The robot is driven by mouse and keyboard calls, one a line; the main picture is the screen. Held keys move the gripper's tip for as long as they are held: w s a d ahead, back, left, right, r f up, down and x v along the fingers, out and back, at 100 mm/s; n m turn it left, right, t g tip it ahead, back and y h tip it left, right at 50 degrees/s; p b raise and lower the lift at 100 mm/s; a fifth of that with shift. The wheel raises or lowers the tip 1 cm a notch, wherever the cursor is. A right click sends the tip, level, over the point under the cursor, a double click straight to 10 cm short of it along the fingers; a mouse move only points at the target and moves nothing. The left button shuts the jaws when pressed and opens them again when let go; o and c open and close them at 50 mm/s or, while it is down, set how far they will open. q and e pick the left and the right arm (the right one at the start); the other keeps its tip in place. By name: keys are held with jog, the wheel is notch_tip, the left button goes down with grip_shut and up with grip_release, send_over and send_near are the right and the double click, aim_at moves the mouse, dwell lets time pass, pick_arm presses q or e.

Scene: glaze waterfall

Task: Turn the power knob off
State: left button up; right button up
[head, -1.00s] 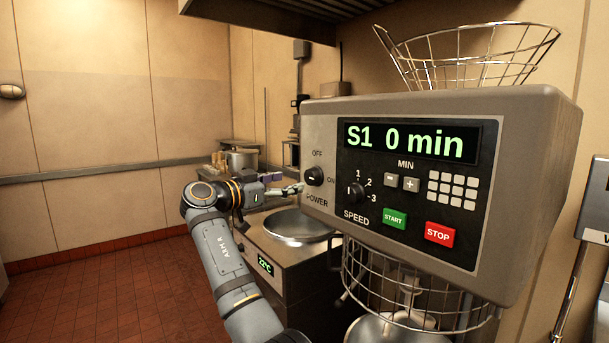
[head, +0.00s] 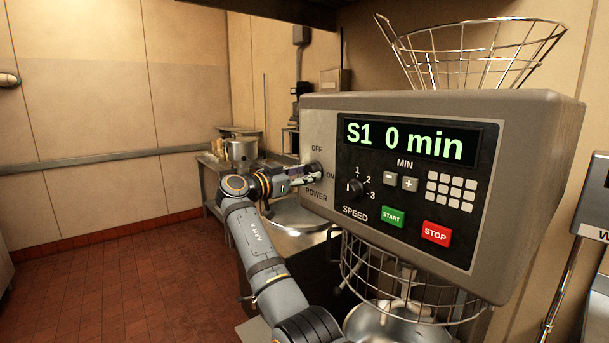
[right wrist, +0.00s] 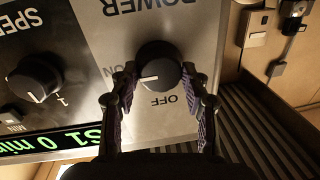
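The black power knob (head: 317,168) is on the left of the mixer's control panel (head: 330,130), with OFF printed above it, ON to its right and POWER below. In the right wrist view the knob (right wrist: 158,68) appears inverted, its white pointer towards ON. My right gripper (head: 312,175) is at the knob. In the right wrist view its two fingers (right wrist: 159,72) are apart, one on each side of the knob; I cannot tell whether they touch it. The display (head: 405,140) reads "S1 0 min". My left gripper is not in view.
The speed knob (head: 356,188), green START button (head: 392,217) and red STOP button (head: 436,233) are to the right on the panel. A wire guard (head: 400,290) and bowl sit below. Open floor (head: 120,270) lies to the left.

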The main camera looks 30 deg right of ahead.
jog(key=c, duration=0.3)
jog(key=n, duration=0.3)
jog(key=shift+r, duration=0.15)
jog(key=n+p, duration=0.1)
jog(key=n, duration=0.3)
jog(key=shift+r+g+y, duration=0.15)
jog(key=shift+g+y, duration=0.15)
jog(key=shift+y, duration=0.1)
jog(key=n+p, duration=0.3)
jog(key=n, duration=0.2)
jog(key=shift+r+g, duration=0.15)
jog(key=shift+g, duration=0.15)
jog(key=n+p, duration=0.3)
jog(key=n, duration=0.1)
jog(key=shift+w+n+g, duration=0.1)
jog(key=shift+n+g, duration=0.2)
